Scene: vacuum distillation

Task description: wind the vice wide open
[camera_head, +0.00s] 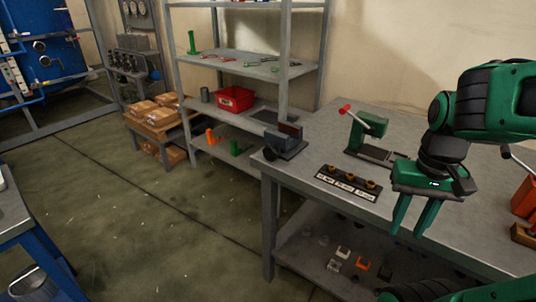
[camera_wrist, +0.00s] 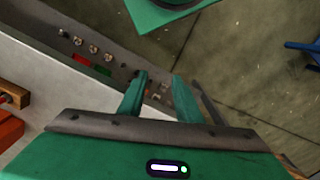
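A dark grey vice (camera_head: 284,139) is mounted at the left end corner of the workbench (camera_head: 318,150) in the head view. It is small there, and I cannot tell how far apart its jaws are or make out its handle clearly. My gripper (camera_head: 407,235) hangs by the bench's front edge, well to the right of the vice and apart from it. Its two green fingers point down with an empty gap between them. In the wrist view the gripper (camera_wrist: 160,75) also shows parted fingers with nothing between; the vice is not in that view.
A green press-like device (camera_head: 368,130) with a red-tipped lever stands behind the gripper. A dark strip (camera_head: 347,183) with several brass fittings lies on the bench between vice and gripper. Orange blocks (camera_head: 525,197) stand at the right. Open floor (camera_head: 150,225) lies left of the bench.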

